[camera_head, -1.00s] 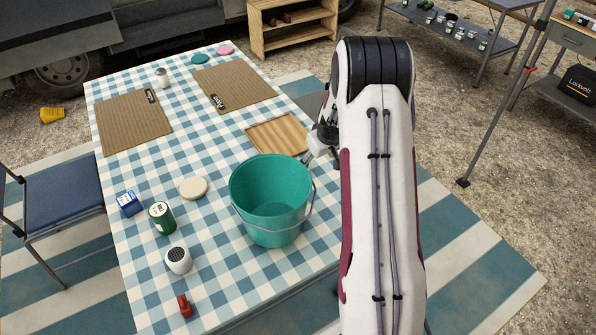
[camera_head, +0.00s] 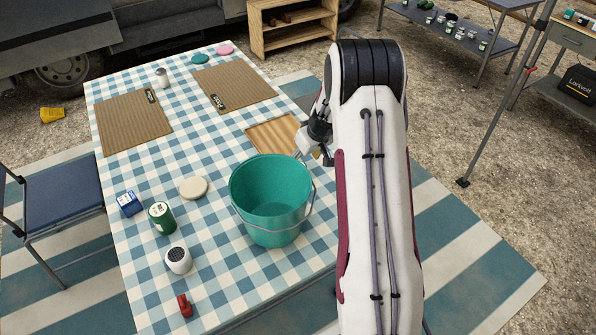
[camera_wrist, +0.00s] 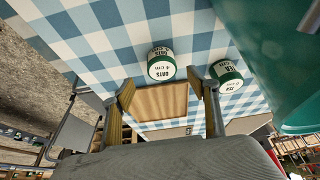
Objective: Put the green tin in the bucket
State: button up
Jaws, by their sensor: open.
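A dark green tin with a pale top (camera_head: 162,218) stands upright on the checked table, left of the teal bucket (camera_head: 270,190). The bucket stands upright with its wire handle down, and its visible inside looks empty. My gripper (camera_head: 318,150) is behind and right of the bucket, partly hidden by my arm. In the wrist view my gripper (camera_wrist: 168,90) is open and empty. Beyond its fingers are a green-and-white tin marked OATS (camera_wrist: 160,63) and another marked TEA (camera_wrist: 227,73). I cannot tell which matches the head-view tin. The bucket fills the upper right there (camera_wrist: 285,70).
A wooden board (camera_head: 275,133) lies behind the bucket. A blue box (camera_head: 130,203), a cream disc (camera_head: 193,187), a white shaker (camera_head: 178,260) and a red item (camera_head: 185,306) are at the left and front. Woven mats (camera_head: 133,122) lie farther back.

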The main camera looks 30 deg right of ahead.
jog(key=shift+w+f, duration=0.15)
jog(key=shift+f, duration=0.25)
jog(key=shift+f, duration=0.1)
jog(key=shift+x, duration=2.55)
jog(key=shift+a, duration=0.15)
jog(key=c, duration=1.3)
jog(key=shift+r, duration=5.05)
